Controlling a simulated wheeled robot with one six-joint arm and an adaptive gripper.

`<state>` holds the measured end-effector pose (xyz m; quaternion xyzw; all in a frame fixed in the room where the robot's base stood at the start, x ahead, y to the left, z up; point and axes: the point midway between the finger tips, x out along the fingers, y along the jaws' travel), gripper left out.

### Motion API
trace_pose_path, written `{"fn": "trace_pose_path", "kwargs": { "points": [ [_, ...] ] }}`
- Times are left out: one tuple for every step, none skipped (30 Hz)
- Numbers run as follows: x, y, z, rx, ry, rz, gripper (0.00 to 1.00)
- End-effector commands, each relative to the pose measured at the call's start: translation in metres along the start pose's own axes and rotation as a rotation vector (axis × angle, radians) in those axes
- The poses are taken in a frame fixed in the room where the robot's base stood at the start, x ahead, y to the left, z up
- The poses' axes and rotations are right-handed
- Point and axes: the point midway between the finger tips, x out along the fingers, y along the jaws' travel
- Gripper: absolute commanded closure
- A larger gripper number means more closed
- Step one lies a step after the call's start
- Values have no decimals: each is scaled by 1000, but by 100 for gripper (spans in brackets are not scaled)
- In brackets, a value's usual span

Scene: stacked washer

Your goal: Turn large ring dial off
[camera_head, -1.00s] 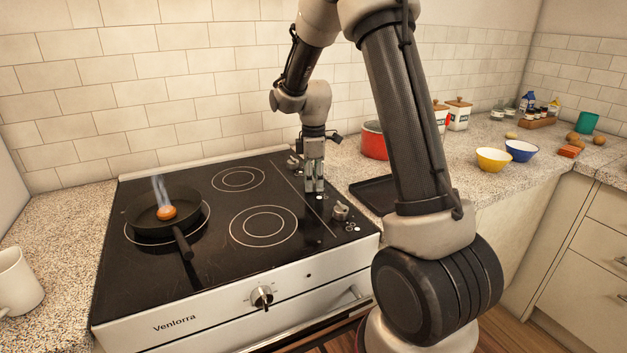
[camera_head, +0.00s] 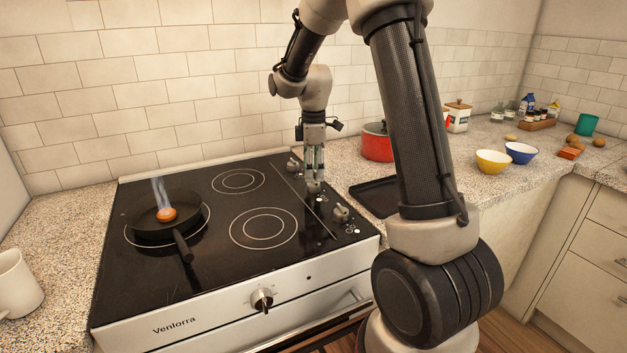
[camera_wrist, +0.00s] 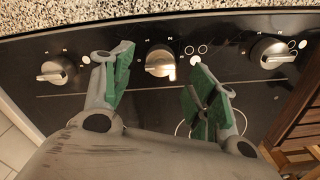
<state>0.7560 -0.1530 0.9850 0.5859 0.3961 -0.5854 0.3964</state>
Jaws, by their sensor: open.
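The black cooktop (camera_head: 200,262) has three silver dials along its right strip: a far dial (camera_head: 294,164), a middle dial (camera_head: 315,187) and a near dial (camera_head: 341,213). I cannot read which one is marked for the large ring. My gripper (camera_head: 314,176) is open, pointing down just above the middle dial. In the wrist view, its green-padded fingers (camera_wrist: 158,64) stand apart on either side of the middle dial (camera_wrist: 160,61), with nothing held. The other dials (camera_wrist: 56,70) and (camera_wrist: 271,53) lie outside the fingers.
A black pan (camera_head: 160,229) with a smoking orange item (camera_head: 166,214) sits on the left ring. Another knob (camera_head: 262,300) is on the front panel. A red pot (camera_head: 376,146) and black tray (camera_head: 376,197) stand right of the cooktop.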

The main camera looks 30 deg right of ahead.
Motion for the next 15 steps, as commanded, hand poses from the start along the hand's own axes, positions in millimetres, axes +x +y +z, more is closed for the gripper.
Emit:
{"fn": "trace_pose_path", "kwargs": {
  "points": [
    [-13,1,0,0,2,5,42],
    [-20,1,0,0,2,5,42],
    [-29,1,0,0,2,4,42],
    [-36,1,0,0,2,5,42],
    [-42,1,0,0,1,4,42],
    [-49,1,0,0,2,4,42],
    [-54,1,0,0,1,3,42],
    [-59,1,0,0,1,3,42],
    [-64,0,0,0,1,2,42],
    [-67,0,0,0,1,2,42],
    [-70,1,0,0,1,2,42],
    [-73,0,0,0,1,2,42],
    [-75,0,0,0,0,1,42],
    [-76,0,0,0,0,1,42],
    [-77,0,0,0,0,0,42]
  ]
}}
